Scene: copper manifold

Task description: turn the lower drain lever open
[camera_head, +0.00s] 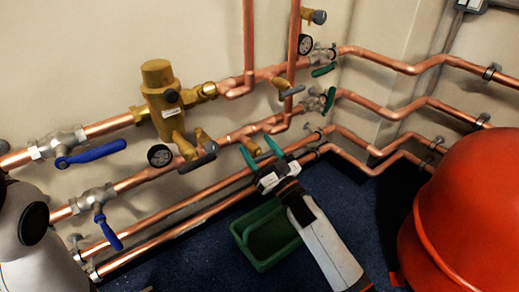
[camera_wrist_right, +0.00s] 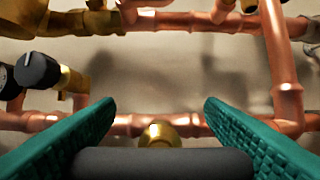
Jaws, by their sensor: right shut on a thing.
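My right gripper (camera_head: 261,153) has teal-green fingers and reaches up to the brass drain valve (camera_head: 251,144) on the lower copper pipe. In the right wrist view, the fingers (camera_wrist_right: 160,118) stand on either side of a dark grey bar, the lower drain lever (camera_wrist_right: 160,164). The gripper is shut on this lever, which lies crosswise between the fingers. The brass valve end (camera_wrist_right: 160,134) shows just beyond it. In the head view the lever is hidden by the gripper. My left gripper is out of view.
A green tray (camera_head: 241,246) sits on the blue floor below my right gripper. A large red vessel (camera_head: 474,210) stands at the right. Blue-handled valves (camera_head: 92,152), gauges (camera_head: 159,155) and a dark-knobbed brass fitting (camera_wrist_right: 37,70) crowd the pipes to the left.

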